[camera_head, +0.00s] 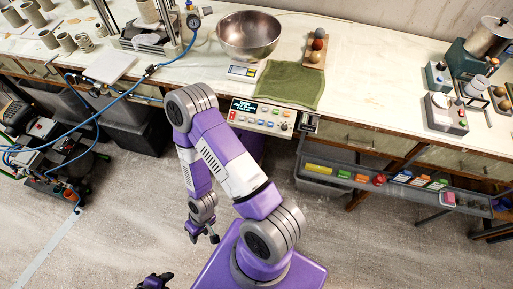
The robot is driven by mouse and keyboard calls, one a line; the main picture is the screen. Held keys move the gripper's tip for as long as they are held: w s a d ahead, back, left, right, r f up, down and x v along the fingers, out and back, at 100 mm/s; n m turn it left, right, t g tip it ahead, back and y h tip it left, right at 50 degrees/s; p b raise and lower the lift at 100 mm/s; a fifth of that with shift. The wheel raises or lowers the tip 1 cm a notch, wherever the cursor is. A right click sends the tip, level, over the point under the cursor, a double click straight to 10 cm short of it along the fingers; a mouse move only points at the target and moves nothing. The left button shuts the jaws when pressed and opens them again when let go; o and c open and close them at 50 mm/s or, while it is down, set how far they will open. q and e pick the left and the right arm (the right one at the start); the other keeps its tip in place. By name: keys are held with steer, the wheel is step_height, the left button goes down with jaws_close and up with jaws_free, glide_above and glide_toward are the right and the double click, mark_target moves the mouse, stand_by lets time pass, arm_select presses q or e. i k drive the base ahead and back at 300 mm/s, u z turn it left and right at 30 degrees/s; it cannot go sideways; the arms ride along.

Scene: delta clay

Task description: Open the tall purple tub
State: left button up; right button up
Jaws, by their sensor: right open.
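I cannot make out a tall purple tub in this view. A purple patch (252,146) shows below the bench edge behind my raised arm, but I cannot tell what it is. My right gripper (203,236) hangs over the bare floor in front of the bench, open and empty, pointing down. A dark gripper, taken as my left one (155,281), just shows at the bottom edge. It is mostly cut off, so its jaws cannot be judged.
A grey rail shelf (335,184) with coloured items juts out at right. Blue hoses and machinery (55,150) stand at left. The floor in front is clear.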

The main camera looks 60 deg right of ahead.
mark_target(255, 143)
steer(key=z, duration=1.8)
steer(key=k, duration=0.45)
steer(key=u, duration=0.6)
steer(key=i, duration=0.8)
steer(key=z, duration=0.15)
